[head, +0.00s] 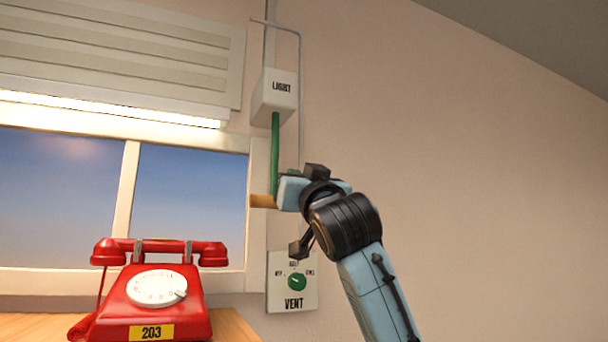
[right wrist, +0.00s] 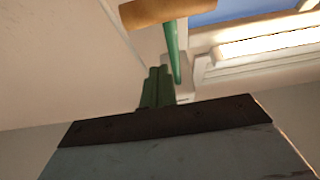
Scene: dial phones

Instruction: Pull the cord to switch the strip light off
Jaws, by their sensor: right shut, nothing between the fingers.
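The strip light (head: 120,108) is lit above the window; its glowing tube also shows in the right wrist view (right wrist: 265,43). A white box marked LIGHT (head: 275,96) hangs on the wall to its right. A green cord (head: 275,150) runs down from the box to a wooden crossbar handle (head: 262,201). In the right wrist view the handle (right wrist: 165,11) and cord (right wrist: 173,50) appear beyond my fingertips. My right gripper (head: 293,173) is beside the handle, its fingers (right wrist: 157,88) shut and empty. It hides the handle's right end; contact is unclear. My left gripper is out of view.
A red dial phone (head: 155,305) marked 203 sits on a wooden surface (head: 235,325) at lower left. A VENT panel (head: 293,285) with a green knob is on the wall below my right gripper. A thin conduit (head: 300,90) runs beside the box. The wall at right is bare.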

